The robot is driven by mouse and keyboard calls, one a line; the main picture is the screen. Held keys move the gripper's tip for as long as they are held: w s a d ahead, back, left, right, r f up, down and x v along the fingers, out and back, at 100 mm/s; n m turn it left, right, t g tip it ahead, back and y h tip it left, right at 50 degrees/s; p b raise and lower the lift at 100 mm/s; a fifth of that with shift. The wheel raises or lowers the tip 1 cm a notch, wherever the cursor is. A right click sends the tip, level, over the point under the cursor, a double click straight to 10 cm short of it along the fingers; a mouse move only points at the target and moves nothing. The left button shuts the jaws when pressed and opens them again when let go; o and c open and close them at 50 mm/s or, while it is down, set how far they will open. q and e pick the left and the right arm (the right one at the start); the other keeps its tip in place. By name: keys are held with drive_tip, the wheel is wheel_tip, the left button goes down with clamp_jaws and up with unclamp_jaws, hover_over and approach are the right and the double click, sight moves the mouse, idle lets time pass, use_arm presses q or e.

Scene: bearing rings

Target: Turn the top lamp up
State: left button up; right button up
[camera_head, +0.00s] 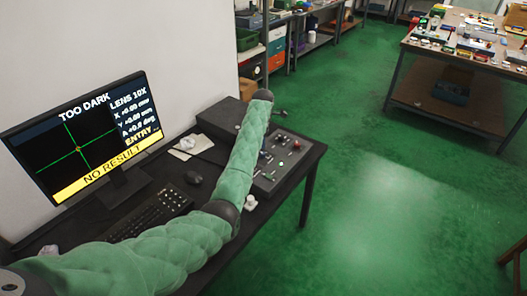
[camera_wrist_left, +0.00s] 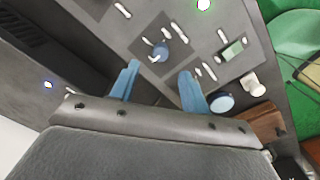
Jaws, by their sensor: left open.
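The monitor (camera_head: 88,135) in the head view reads "TOO DARK" and "NO RESULT". My left arm reaches over the grey control panel (camera_head: 285,170) on the desk and hides part of it. In the left wrist view my left gripper (camera_wrist_left: 159,72) is open, with two blue fingers apart above the panel. A small blue knob (camera_wrist_left: 160,51) shows just beyond and between the fingertips, with white marks around it. I see nothing held. A larger blue round knob (camera_wrist_left: 221,101) is beside the right finger. I cannot read which control is the top lamp. My right gripper is out of view.
A keyboard (camera_head: 150,212), mouse (camera_head: 193,178) and papers (camera_head: 190,146) lie on the black desk. A green switch (camera_wrist_left: 233,50) and a white knob (camera_wrist_left: 252,84) stand right of the fingers. Shelves and a cluttered workbench (camera_head: 470,38) are farther off; green floor is clear between.

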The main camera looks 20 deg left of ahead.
sight(263, 153)
use_arm(q)
drive_tip(key=shift+a+f+p, duration=0.1)
drive_tip(key=shift+f+p, duration=0.95)
drive_tip(key=shift+f, duration=2.55)
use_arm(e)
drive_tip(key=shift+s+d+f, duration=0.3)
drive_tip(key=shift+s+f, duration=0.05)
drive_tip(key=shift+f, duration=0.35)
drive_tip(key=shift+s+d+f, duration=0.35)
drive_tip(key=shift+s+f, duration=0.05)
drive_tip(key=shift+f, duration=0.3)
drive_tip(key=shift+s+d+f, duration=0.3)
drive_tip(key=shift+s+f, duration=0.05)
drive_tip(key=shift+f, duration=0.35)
use_arm(q)
drive_tip(key=c, duration=1)
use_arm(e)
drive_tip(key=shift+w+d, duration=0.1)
